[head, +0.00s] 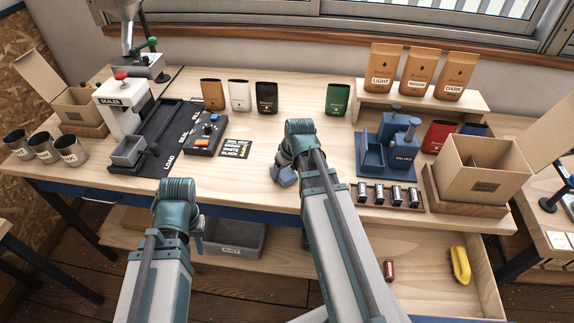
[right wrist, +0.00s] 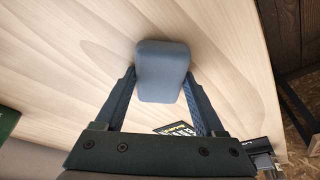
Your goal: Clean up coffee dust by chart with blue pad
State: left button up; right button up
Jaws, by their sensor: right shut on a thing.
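My right gripper (head: 283,172) hangs low over the table's middle front, to the right of the chart. In the right wrist view it is shut on a blue-grey pad (right wrist: 162,66), held between the two fingers with the light wood below. The chart, a small black card (head: 236,149) with white and yellow print, lies on the table; part of it also shows in the right wrist view (right wrist: 178,129). I cannot make out coffee dust in either view. My left gripper (head: 198,233) is low in front of the table edge, mostly hidden by its own wrist.
A control box (head: 205,135) stands left of the chart. Brown, white and black bags (head: 239,96) stand behind it, with a green bag (head: 338,99) further right. A blue grinder stand (head: 388,150) is on the right. The open drawer holds a yellow brush-like thing (head: 460,265).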

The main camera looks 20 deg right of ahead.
jog(key=shift+s+a, duration=0.45)
jog(key=shift+s, duration=0.25)
jog(key=shift+w, duration=0.1)
jog(key=shift+w+d+r, duration=0.1)
jog(key=shift+w+d, duration=0.5)
jog(key=shift+w, duration=0.25)
jog(key=shift+w+d, duration=0.55)
jog(key=shift+w, duration=0.3)
jog(key=shift+w, duration=0.1)
jog(key=shift+w+d, duration=0.55)
jog(key=shift+w, duration=0.25)
jog(key=shift+w+d, duration=0.5)
jog(key=shift+w, duration=0.25)
